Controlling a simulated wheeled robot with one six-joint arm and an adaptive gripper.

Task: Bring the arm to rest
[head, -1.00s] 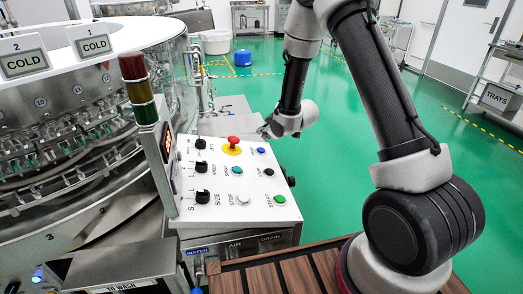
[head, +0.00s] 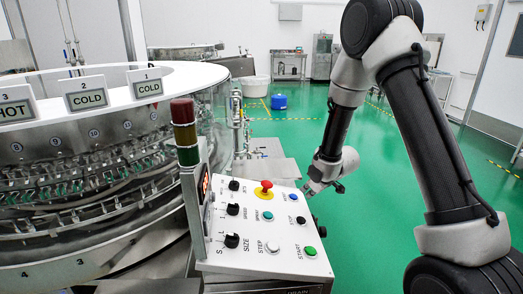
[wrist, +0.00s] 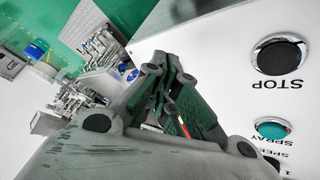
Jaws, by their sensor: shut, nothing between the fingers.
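My arm reaches forward on the right of the head view, bent at the elbow. My gripper (head: 312,188) is beside the right far edge of the white control panel (head: 222,256), near its blue button. In the wrist view the dark finger linkages of my gripper (wrist: 178,95) are shut with nothing held. The panel (wrist: 220,55) fills the right of that view, with the black STOP button (wrist: 279,55) and the green SPRAY button (wrist: 272,129) close to the gripper. I cannot tell whether the gripper touches the panel edge.
The rotary washer (head: 70,200) stands on the left, with a red-amber-green signal tower (head: 185,132) beside the panel. A red emergency stop (head: 265,185) sits on the panel. A blue tub (head: 279,102) is farther back. Green floor (head: 385,180) is open behind the arm.

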